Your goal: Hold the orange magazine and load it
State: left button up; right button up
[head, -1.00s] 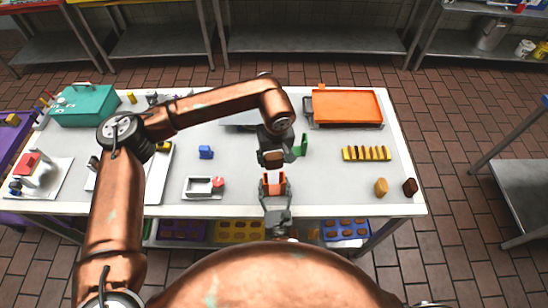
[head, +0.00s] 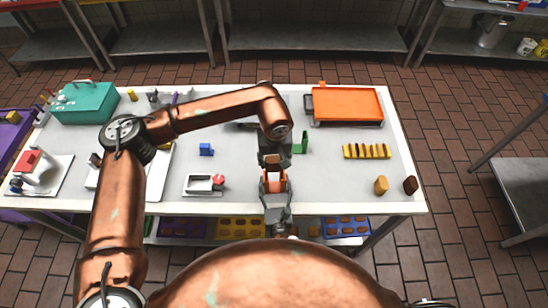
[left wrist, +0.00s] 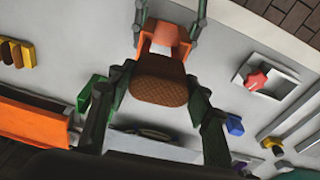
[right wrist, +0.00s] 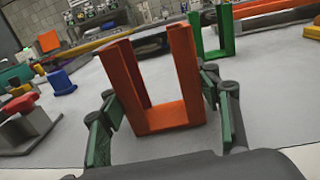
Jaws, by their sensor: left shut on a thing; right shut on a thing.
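The orange magazine (head: 274,184) is an open-topped U-shaped holder; its two walls and base show in the right wrist view (right wrist: 165,117). My right gripper (head: 274,188) is shut on it, one finger at each side, above the table's front part. My left gripper (head: 274,160) is shut on a brown waffle-textured biscuit (left wrist: 158,80), just beyond the magazine in the head view. In the left wrist view the biscuit overlaps the orange magazine (left wrist: 165,38); whether they touch I cannot tell. The biscuit is mostly hidden in the head view.
A green holder (head: 301,143) stands just right of my left gripper. An orange tray (head: 346,105) and a yellow rack of brown pieces (head: 366,152) are at the right. A blue block (head: 206,149) and a grey fixture with a red knob (head: 203,185) are at the left.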

aim_at(275, 162)
pick_arm(q)
jog(key=shift+f, duration=1.7)
jog(key=shift+f, duration=1.35)
jog(key=o, duration=1.3)
jog(key=shift+o, duration=0.2)
jog(key=r, duration=0.4)
jog(key=s+r, duration=0.1)
jog(key=r, duration=0.3)
jog(key=s+r, duration=0.1)
jog(key=r, duration=0.3)
pick_arm(e)
jog(key=o, duration=1.4)
jog(key=shift+c, duration=0.2)
